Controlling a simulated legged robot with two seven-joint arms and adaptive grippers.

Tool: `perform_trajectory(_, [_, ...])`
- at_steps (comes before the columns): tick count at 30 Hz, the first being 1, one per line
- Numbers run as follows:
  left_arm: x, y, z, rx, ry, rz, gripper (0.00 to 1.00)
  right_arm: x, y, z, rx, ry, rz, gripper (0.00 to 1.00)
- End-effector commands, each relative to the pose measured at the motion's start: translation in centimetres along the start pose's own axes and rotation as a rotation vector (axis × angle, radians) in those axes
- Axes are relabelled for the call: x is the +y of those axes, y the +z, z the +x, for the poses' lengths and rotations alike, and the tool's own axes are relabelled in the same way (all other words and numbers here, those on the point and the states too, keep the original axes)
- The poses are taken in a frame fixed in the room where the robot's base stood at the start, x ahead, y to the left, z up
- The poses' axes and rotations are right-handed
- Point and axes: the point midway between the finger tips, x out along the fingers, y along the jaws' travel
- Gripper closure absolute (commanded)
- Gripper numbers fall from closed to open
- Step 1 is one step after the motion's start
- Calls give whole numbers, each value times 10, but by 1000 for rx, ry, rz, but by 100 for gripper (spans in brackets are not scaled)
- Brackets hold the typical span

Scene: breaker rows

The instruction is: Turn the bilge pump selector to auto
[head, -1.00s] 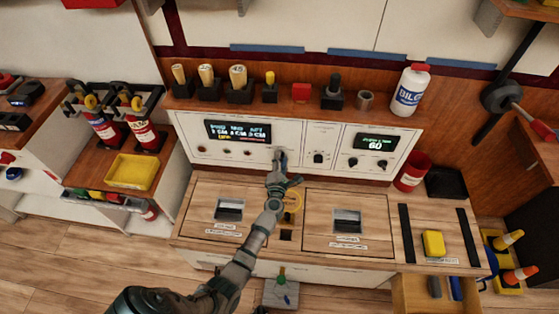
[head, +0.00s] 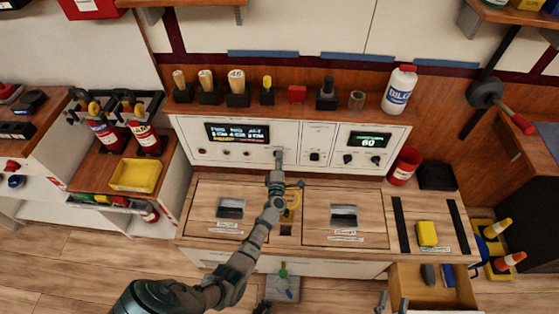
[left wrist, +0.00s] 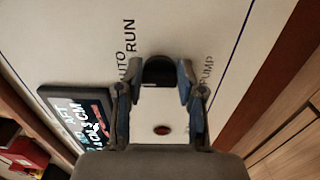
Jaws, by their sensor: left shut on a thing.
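The bilge pump selector is a dark knob (left wrist: 159,70) on the white panel (head: 230,155), with RUN and partly covered AUTO and PUMP lettering around it in the left wrist view. My left gripper (left wrist: 159,84) is shut on this knob, one finger on each side. Which way the knob points cannot be told. In the head view my left gripper (head: 279,158) is at the right end of that panel and hides the knob. Two grey fingertips of my right gripper (head: 393,303) show at the bottom edge, apart, with nothing visible between them.
A lit display (head: 238,133) is on the same panel, left of my gripper. A smaller panel with knobs and a display (head: 370,140) stands to the right. A white BILGE bottle (head: 400,90) stands on the shelf. An open drawer (head: 435,290) juts out at lower right.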

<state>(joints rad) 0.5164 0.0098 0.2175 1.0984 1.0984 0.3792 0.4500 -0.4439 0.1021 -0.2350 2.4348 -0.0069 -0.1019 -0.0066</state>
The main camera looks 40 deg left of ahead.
Motion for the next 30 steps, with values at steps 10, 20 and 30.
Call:
perform_trajectory(10, [2, -9, 3, 16, 5, 6, 97, 4, 2, 0, -6, 3, 3, 60])
perform_trajectory(20, [3, -4, 1, 9, 5, 6, 37, 4, 2, 0, -5, 3, 3, 60])
perform_trajectory(30, [1, -1, -26, 7, 3, 5, 37, 3, 0, -2, 0, 0, 5, 60])
